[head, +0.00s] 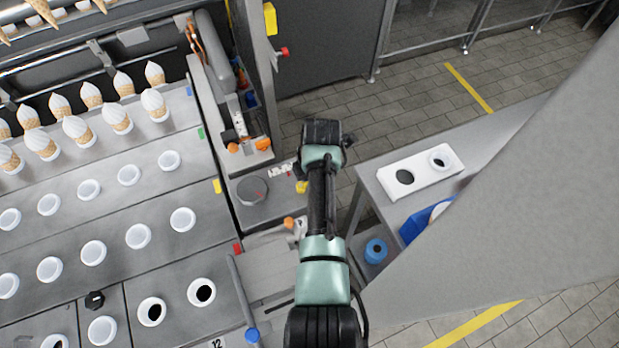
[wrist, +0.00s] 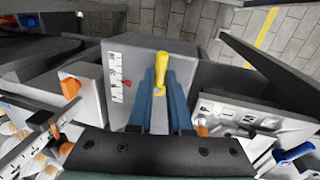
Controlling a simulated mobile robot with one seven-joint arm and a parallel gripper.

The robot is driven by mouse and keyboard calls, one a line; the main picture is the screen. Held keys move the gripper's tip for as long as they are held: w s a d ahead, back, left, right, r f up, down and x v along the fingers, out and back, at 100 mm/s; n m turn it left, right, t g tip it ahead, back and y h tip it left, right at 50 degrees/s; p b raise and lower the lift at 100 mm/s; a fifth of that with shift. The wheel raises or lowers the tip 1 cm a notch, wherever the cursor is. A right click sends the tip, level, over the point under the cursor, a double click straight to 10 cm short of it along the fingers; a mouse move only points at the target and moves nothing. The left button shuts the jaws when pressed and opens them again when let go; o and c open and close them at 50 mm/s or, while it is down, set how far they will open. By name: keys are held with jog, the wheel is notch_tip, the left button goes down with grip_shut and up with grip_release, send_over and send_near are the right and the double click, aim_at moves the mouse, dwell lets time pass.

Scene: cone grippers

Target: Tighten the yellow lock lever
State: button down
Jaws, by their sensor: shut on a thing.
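The yellow lock lever (wrist: 161,68) is in the middle of the wrist view, standing out from a grey panel with its upper end above my fingertips. My gripper (wrist: 160,88) is shut on it, with the blue fingers on either side of its lower part. In the head view a small piece of the yellow lever (head: 301,187) shows just left of my dark wrist. My gripper's fingers are hidden there under the arm.
Left of the lever is a white scale (wrist: 115,78) with a red pointer (wrist: 126,84). An orange knob (wrist: 70,88) sits farther left. In the head view, cone trays (head: 80,185) fill the left and a side table (head: 385,170) stands right. Tiled floor lies between.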

jog(key=c, duration=0.8)
grip_release()
jog(key=shift+c, duration=0.2)
jog(key=shift+r, duration=0.15)
notch_tip(320, 180, up, 12)
jog(key=s+d+b, duration=0.1)
jog(key=s, duration=0.1)
jog(key=shift+s+r, duration=0.15)
jog(key=shift+r, duration=0.1)
jog(key=shift+f, duration=0.1)
